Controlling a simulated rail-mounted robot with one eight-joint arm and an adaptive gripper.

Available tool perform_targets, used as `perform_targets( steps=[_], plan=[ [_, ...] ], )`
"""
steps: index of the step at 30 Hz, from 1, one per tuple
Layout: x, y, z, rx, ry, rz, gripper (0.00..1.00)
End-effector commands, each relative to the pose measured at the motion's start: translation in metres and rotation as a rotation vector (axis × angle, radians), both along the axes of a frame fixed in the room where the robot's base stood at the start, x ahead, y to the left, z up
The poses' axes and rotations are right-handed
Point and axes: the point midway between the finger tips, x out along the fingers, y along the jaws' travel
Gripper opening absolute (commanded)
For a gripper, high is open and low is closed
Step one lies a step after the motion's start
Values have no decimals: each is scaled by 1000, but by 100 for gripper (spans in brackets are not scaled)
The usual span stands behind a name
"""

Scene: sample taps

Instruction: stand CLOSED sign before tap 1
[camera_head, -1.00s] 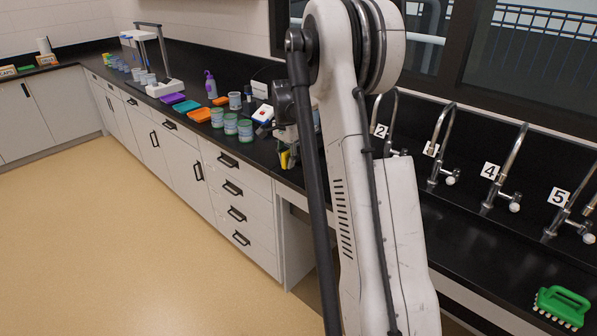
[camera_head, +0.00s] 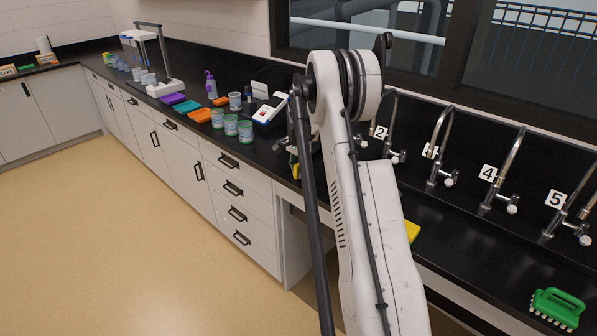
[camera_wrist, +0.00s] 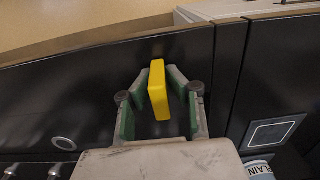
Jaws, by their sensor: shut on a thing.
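My gripper (camera_wrist: 160,108) is shut on a yellow slab-like thing (camera_wrist: 158,90), seen end-on in the wrist view. It looks like the sign, but no lettering shows. It is held above the black counter (camera_wrist: 70,95); the gap below it is hard to judge. In the head view a bit of yellow (camera_head: 294,168) shows left of my arm, while most of the gripper is hidden there. Tap 2, with its number plate (camera_head: 380,132), stands just right of my arm. Tap 1's number is not visible; my arm covers that area.
Tubs (camera_head: 231,125), a white device (camera_head: 270,108) and an orange tray (camera_head: 199,115) stand left of my arm. Right are taps 4 (camera_head: 503,175) and 5 (camera_head: 565,215), a green brush (camera_head: 558,307) and another yellow thing (camera_head: 412,231).

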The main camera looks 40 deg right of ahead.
Motion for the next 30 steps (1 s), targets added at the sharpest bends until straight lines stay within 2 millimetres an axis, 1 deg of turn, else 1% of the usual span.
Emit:
perform_targets(
  steps=[6,11,12,15,26,29,30],
  plan=[
    [0,0,-1,0,0,0,0],
    [0,0,-5,0,0,0,0],
    [0,0,-4,0,0,0,18],
    [0,0,-3,0,0,0,31],
    [0,0,0,0,0,0,32],
    [0,0,9,0,0,0,32],
    [0,0,15,0,0,0,32]
  ],
)
